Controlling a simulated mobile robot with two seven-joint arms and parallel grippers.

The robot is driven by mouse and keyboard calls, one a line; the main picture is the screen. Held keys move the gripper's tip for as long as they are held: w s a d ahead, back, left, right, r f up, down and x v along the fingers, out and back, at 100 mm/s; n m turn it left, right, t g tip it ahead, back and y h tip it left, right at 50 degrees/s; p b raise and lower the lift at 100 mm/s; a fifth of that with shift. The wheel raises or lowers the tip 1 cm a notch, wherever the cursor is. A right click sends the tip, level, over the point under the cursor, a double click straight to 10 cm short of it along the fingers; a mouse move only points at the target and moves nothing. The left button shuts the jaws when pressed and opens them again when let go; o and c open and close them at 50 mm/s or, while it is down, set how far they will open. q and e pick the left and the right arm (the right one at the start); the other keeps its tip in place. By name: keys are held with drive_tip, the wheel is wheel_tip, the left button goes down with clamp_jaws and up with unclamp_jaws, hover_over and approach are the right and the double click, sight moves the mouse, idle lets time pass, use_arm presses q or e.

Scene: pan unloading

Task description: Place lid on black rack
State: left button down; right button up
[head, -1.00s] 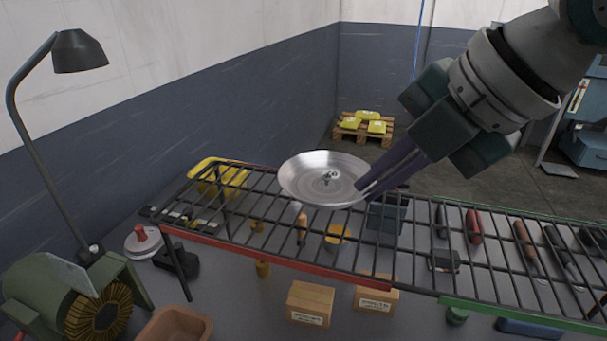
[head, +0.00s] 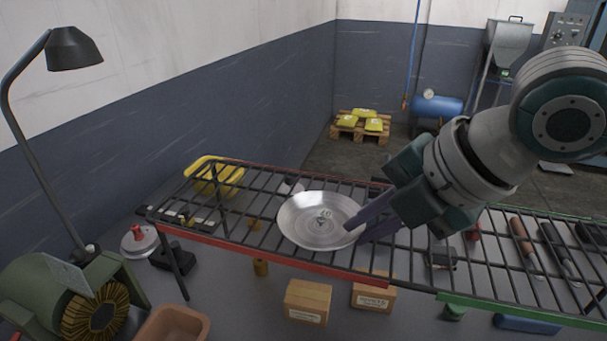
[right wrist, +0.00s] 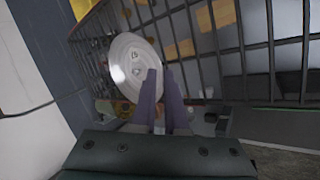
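The lid (head: 304,232) is a shiny round silver disc with a small knob. It lies on or just over the left part of the black rack (head: 218,237), roughly flat; contact with the bars cannot be told for sure. My right gripper (head: 353,232) is at the lid's right rim, with one finger above the rim and the other beside or below it. A gap shows between the fingers. The right wrist view shows the lid (right wrist: 125,62) at the tips of the fingers (right wrist: 160,72). My left gripper is not in view.
Beneath the rack are cardboard boxes (head: 307,302) and a yellow bin (head: 213,172). Several handled tools lie under the right section, which has a green front edge. A lamp (head: 74,48) and a green grinder (head: 45,290) stand at left.

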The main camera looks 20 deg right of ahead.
drive_tip(key=v, duration=1.2)
drive_tip(key=shift+r, duration=0.1)
